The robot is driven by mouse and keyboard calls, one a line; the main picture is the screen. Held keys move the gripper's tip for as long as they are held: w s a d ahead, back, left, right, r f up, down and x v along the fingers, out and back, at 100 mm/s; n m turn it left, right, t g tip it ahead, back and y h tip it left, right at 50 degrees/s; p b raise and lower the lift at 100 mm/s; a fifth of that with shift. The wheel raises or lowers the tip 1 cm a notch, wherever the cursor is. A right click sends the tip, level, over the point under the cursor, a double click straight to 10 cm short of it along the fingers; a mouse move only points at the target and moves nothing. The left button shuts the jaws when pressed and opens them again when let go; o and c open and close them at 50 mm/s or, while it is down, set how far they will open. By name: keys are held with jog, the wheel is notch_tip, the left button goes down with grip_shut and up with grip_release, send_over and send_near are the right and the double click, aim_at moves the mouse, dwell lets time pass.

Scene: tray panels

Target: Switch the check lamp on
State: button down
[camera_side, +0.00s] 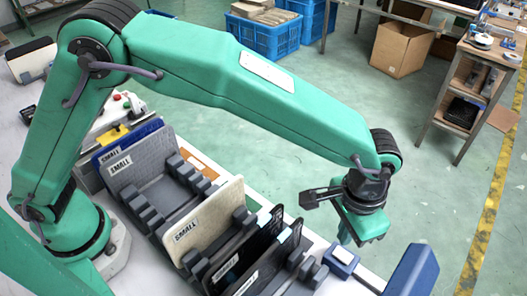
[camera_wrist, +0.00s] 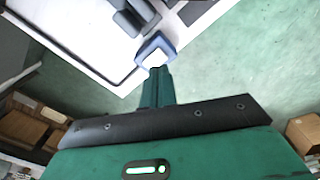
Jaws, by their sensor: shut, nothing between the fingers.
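A small blue box with a pale square top (camera_side: 343,256) sits at the bench's right edge. It may be the check lamp or its switch; I cannot tell which, or whether it is lit. It also shows in the wrist view, where its white face (camera_wrist: 155,58) looks bright. My gripper (camera_side: 345,236) points down just above and beside this box, its green fingers together and empty. In the wrist view my fingertips (camera_wrist: 155,73) lie at the near edge of the white face. I cannot tell whether they touch it.
A dark slotted rack (camera_side: 185,180) holds upright panels, including a cream panel (camera_side: 210,225) labelled SMALL and several dark ones. A blue block (camera_side: 412,272) stands right of the small box. A control box with red and green buttons (camera_side: 117,104) is behind the rack. Floor beyond is open.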

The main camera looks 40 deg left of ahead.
jog(key=shift+r, duration=1.25)
